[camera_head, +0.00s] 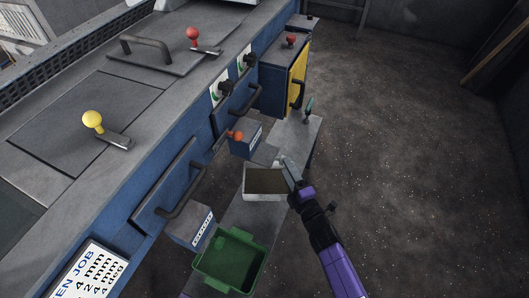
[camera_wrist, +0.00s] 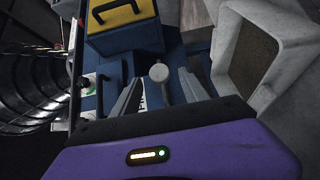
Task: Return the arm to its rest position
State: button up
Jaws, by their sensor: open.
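My gripper (camera_head: 289,170) is at the end of my purple arm, over the right rim of a pale tray (camera_head: 264,197) with a brown inside. In the wrist view its two fingers (camera_wrist: 160,76) stand apart with a gap between them. A round grey knob on a short stem (camera_wrist: 158,72) shows between and beyond the fingers. I cannot tell whether it touches them; nothing is clearly gripped. The pale tray is close on the right in the wrist view (camera_wrist: 286,25). My arm reaches in from the lower right of the head view.
The blue and grey screen machine (camera_head: 185,75) fills the left, with handles and a yellow-knobbed lever (camera_head: 93,121). A green bin (camera_head: 231,262) stands near the front on the low grey bench (camera_head: 262,218). A yellow panel (camera_head: 299,73) is farther back. Open floor (camera_head: 420,170) lies right.

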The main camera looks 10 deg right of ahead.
jog(key=shift+s+d, duration=0.15)
jog(key=shift+s, duration=0.6)
jog(key=s+a+r+m+h+p, duration=0.1)
jog(key=s+r+m, duration=0.15)
jog(key=s, duration=0.55)
jog(key=s+a+r+m+g+p, duration=0.15)
jog(key=s+m, duration=0.25)
jog(key=s, duration=0.4)
jog(key=s+r+m+t+h+p, duration=0.1)
jog(key=s+r+m+p, duration=0.2)
jog(key=s, duration=0.5)
jog(key=s+d+r+m+g+p, duration=0.1)
jog(key=s+r+m, duration=0.4)
jog(key=s+r, duration=0.3)
jog(key=s+d+r+m+g+p, duration=0.1)
jog(key=s+d+r+m+p, duration=0.1)
jog(key=s+r+m, duration=0.3)
jog(key=s+r, duration=0.4)
jog(key=r, duration=0.4)
jog(key=shift+s+d+r+h, duration=0.25)
jog(key=shift+s+r+h, duration=0.05)
jog(key=shift+r+h, duration=0.1)
jog(key=shift+g, duration=0.25)
